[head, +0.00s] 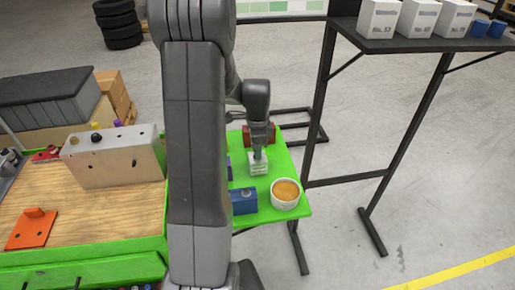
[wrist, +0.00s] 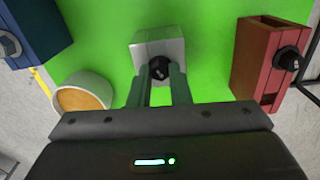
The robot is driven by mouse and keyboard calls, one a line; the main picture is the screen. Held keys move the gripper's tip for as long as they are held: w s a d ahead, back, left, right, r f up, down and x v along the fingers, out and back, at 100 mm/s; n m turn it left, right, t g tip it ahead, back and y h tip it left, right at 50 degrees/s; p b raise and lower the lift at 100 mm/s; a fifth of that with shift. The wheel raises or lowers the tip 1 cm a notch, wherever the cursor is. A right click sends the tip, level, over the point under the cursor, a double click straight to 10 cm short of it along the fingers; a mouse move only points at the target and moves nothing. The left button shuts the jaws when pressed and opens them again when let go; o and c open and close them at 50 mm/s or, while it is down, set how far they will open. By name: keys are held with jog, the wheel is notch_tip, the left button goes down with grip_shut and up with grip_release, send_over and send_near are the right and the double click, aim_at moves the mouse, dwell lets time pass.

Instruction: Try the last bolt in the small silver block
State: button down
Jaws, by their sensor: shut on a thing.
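The small silver block (head: 258,169) stands on the green table beneath my gripper (head: 259,151). In the wrist view the silver block (wrist: 160,42) lies just beyond my fingertips (wrist: 158,74). My gripper is shut on a black bolt (wrist: 159,67), whose dark head shows between the fingers against the block's near edge. The fingers hide the bolt in the head view. I cannot tell how far the bolt sits in the block, or whether it is in a hole.
A red block (wrist: 266,60) with a black bolt stands right in the wrist view. A blue block (head: 243,201) and a white tub with orange-brown contents (head: 286,193) are near the green table's front. A large silver block (head: 115,158) stands on the wooden bench. A dark shelf (head: 420,42) holds white boxes.

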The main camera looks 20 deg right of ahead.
jog(key=c, duration=1.3)
grip_release()
jog(key=shift+o, duration=0.2)
jog(key=shift+r+p, duration=2.2)
jog(key=shift+r, duration=0.8)
